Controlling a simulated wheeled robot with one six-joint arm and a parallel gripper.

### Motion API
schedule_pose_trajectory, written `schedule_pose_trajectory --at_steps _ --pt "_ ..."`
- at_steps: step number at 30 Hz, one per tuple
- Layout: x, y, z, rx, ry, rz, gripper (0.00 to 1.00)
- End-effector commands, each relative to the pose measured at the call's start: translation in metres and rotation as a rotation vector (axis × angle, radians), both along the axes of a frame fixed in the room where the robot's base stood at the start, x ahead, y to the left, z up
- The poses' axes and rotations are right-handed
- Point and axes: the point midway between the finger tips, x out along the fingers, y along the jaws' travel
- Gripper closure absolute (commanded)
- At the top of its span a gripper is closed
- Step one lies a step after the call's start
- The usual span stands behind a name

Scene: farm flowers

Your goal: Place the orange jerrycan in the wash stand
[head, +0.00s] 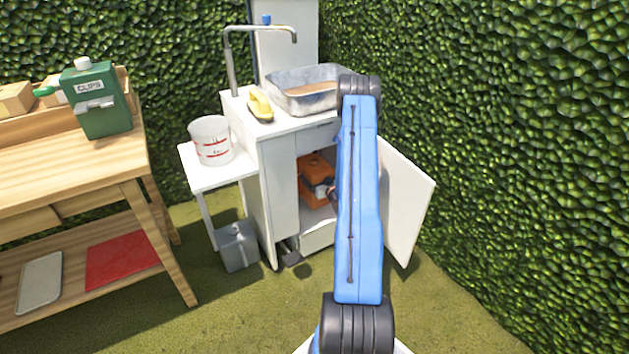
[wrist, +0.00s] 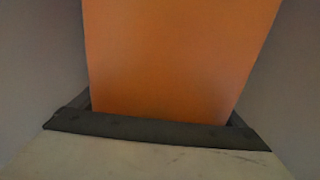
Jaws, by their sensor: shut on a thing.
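The orange jerrycan (head: 313,172) is inside the open cupboard of the white wash stand (head: 272,195). My gripper is mostly hidden behind my blue arm in the head view; a small part of it shows beside the jerrycan (head: 330,192). In the wrist view the orange jerrycan (wrist: 180,60) fills the middle, close to the camera, and a dark bar (wrist: 150,132) crosses below it. My gripper is shut on the jerrycan. I cannot tell whether the jerrycan's base touches the cupboard floor.
The cupboard door (head: 405,200) stands open to the right. A metal basin (head: 310,100) and yellow brush (head: 260,105) are on top. A wooden bench (head: 90,180) is at left; a hedge is at right.

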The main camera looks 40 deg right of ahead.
Motion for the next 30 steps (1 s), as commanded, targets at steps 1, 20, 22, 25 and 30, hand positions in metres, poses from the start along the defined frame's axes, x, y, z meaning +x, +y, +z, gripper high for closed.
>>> schedule_pose_trajectory --at_steps 1,20,22,25,30 --pt "0.0 0.0 -0.006 0.001 0.001 0.0 0.42" --pt "0.0 0.0 -0.039 0.001 0.0 0.0 0.42" --pt "0.0 0.0 -0.039 0.001 0.0 0.0 0.0" --pt "0.0 0.0 -0.038 0.001 0.0 0.0 0.0" --pt "-0.001 0.0 -0.036 0.001 0.0 0.0 0.0"
